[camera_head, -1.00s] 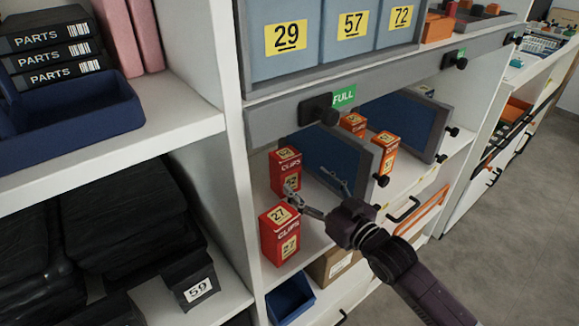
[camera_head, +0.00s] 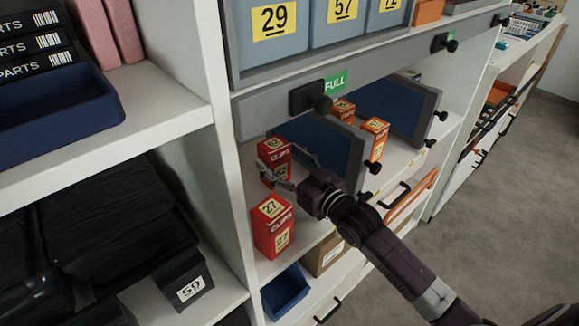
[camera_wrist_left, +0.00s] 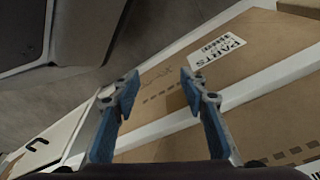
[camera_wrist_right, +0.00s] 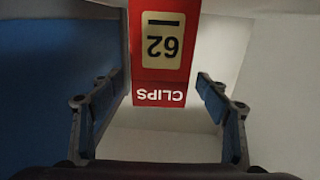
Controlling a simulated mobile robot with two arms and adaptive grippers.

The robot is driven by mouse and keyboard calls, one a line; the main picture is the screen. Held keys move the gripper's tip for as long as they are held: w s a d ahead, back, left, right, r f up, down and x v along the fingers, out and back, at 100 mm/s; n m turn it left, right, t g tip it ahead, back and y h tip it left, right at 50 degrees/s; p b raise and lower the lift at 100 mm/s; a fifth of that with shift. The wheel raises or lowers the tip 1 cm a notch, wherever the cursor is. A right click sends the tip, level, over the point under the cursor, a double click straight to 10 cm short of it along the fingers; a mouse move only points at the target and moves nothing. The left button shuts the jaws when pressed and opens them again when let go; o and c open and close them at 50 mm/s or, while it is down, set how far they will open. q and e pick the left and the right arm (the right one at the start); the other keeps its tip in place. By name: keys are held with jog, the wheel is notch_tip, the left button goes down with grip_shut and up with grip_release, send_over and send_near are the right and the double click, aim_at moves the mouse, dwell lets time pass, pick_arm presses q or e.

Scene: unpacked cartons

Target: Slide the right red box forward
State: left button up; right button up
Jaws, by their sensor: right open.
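Two red CLIPS boxes stand on the shelf in the head view: a rear one (camera_head: 273,158) and a nearer one marked 27 (camera_head: 272,228). My right gripper (camera_head: 289,166) is open at the rear box, its fingers spread toward either side. In the right wrist view, the red box marked 62 (camera_wrist_right: 160,50) stands between and beyond the open fingers of the right gripper (camera_wrist_right: 158,92), with visible gaps on both sides. My left gripper (camera_wrist_left: 160,88) is open and empty in the left wrist view, above brown cartons; it is not in the head view.
A dark blue panel (camera_head: 325,150) stands right beside the rear red box. Orange boxes (camera_head: 374,138) stand farther right. A blue bin (camera_head: 286,290) and a brown carton (camera_head: 325,252) sit below. A white upright (camera_head: 225,150) bounds the bay on the left.

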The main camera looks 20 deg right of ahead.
jog(key=shift+x, duration=1.45)
jog(key=shift+c, duration=0.6)
jog(key=c, duration=1.3)
